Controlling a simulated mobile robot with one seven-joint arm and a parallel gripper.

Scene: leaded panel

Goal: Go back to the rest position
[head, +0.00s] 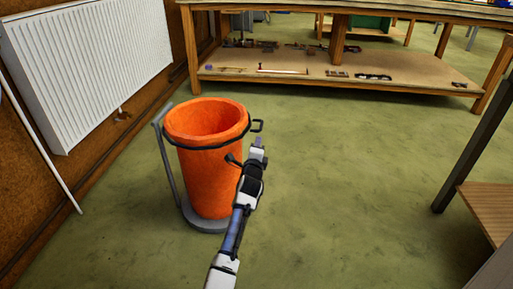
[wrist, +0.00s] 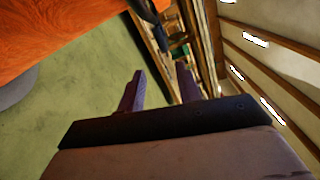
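My arm reaches forward over the floor in the head view, with my gripper (head: 257,150) at its far end, just right of an orange bin (head: 208,170). In the wrist view my gripper's two fingers (wrist: 160,85) stand apart with nothing between them. The orange bin fills the upper left of the wrist view (wrist: 50,30). It stands upright in a frame with a grey round base and a dark ring. A gap between my gripper and the bin's ring cannot be judged.
A white radiator (head: 90,60) hangs on the left wall. A wooden workbench (head: 340,85) with small parts on its lower shelf stands at the back. Another wooden table (head: 490,205) is at the right edge. The green floor (head: 350,190) between is clear.

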